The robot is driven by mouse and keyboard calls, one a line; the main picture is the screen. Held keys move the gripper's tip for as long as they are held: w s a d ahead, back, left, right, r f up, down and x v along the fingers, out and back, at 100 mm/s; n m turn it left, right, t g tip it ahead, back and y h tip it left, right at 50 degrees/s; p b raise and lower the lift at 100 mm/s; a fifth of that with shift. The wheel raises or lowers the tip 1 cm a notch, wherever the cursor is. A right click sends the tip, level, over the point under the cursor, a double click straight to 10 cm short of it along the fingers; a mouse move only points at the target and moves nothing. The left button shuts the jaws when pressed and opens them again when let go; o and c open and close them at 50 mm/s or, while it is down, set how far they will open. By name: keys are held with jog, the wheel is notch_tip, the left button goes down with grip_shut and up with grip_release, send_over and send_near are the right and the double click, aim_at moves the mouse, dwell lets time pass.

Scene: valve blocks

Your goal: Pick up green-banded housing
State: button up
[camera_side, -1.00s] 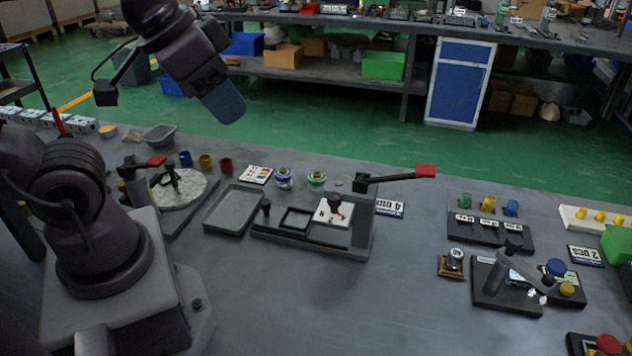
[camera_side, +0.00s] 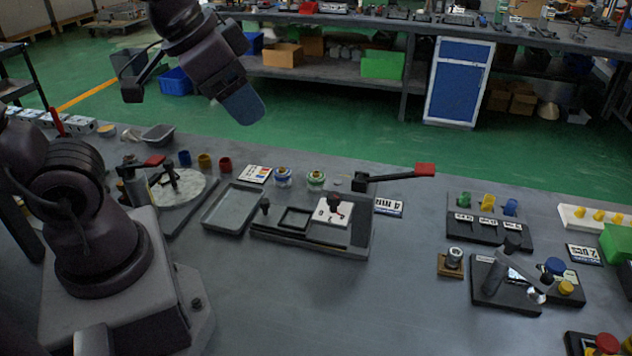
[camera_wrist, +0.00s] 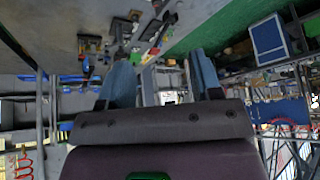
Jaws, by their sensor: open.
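The green-banded housing (camera_side: 316,178) is a small round pale piece with a green band. It stands on the grey bench behind the black fixture plate, just right of a similar blue-banded housing (camera_side: 283,176). My gripper (camera_side: 244,106) is in the air, above and left of both housings in the side view. In the wrist view its two blue fingers (camera_wrist: 164,82) stand apart with nothing held between them. I cannot pick out the green-banded housing in the wrist view.
A black fixture with a red-handled lever (camera_side: 424,170) stands right of the housings. A grey tray (camera_side: 233,210) and a round pale plate (camera_side: 183,192) lie to the left. A block rack (camera_side: 487,230) stands further right. The front middle of the bench is clear.

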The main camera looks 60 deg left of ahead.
jog(key=w+a+f+m, duration=0.35)
jog(key=w+f, duration=0.25)
jog(key=w, duration=0.3)
jog(key=m+t+y, duration=0.6)
jog(key=m, duration=2)
send_over(314, 175)
jog(key=s+d, duration=0.2)
jog(key=s, duration=0.1)
notch_tip(314, 175, down, 18)
jog(key=shift+y, duration=0.3)
jog(key=f, duration=0.6)
jog(key=shift+a+f, duration=0.25)
jog(key=shift+f, duration=0.1)
jog(key=x, duration=0.5)
jog(key=c, duration=0.8)
